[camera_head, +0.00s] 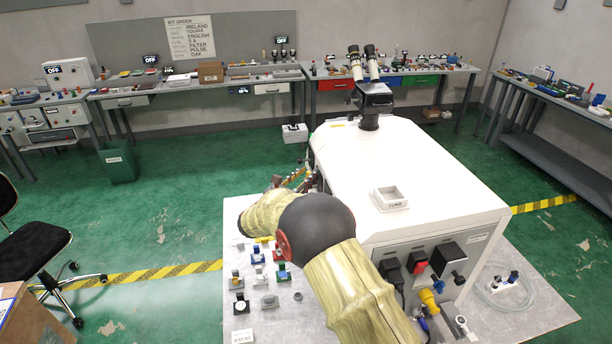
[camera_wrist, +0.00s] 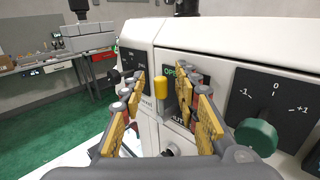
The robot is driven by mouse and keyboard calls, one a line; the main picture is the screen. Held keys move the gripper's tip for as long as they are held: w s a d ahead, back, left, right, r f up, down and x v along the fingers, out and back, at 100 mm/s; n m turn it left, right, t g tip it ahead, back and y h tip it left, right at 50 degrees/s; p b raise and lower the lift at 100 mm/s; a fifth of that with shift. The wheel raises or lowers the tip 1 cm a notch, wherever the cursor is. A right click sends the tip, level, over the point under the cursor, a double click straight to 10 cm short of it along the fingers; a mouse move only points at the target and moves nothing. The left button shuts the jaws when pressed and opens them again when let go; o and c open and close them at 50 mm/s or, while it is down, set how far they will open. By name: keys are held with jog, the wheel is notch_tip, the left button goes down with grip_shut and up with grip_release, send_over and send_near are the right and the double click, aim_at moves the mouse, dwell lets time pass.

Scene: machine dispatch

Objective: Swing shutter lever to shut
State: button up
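The shutter lever (camera_wrist: 160,88) has a yellow grip and stands upright on the side of the white machine (camera_wrist: 215,42). A dark plate with a partly covered green "OPEN" label (camera_wrist: 169,71) is just right of the grip. Lower lettering, partly hidden by my right finger, looks like the end of "SHUT" (camera_wrist: 180,118). My gripper (camera_wrist: 159,94) is open, with yellow-padded fingers left and right of the lever grip in the wrist view. I see gaps on both sides; contact cannot be told. In the head view the machine (camera_head: 400,165) is plain, but my arm hides the lever.
A green knob (camera_wrist: 257,136) on a dial marked -1, 0, +1 sits right of my fingers. A small white tray (camera_head: 390,198) and a microscope (camera_head: 370,95) are on the machine top. Small fixtures lie on the grey floor plate (camera_head: 540,310) around it.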

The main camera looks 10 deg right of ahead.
jog(key=shift+c, duration=1.2)
grip_shut()
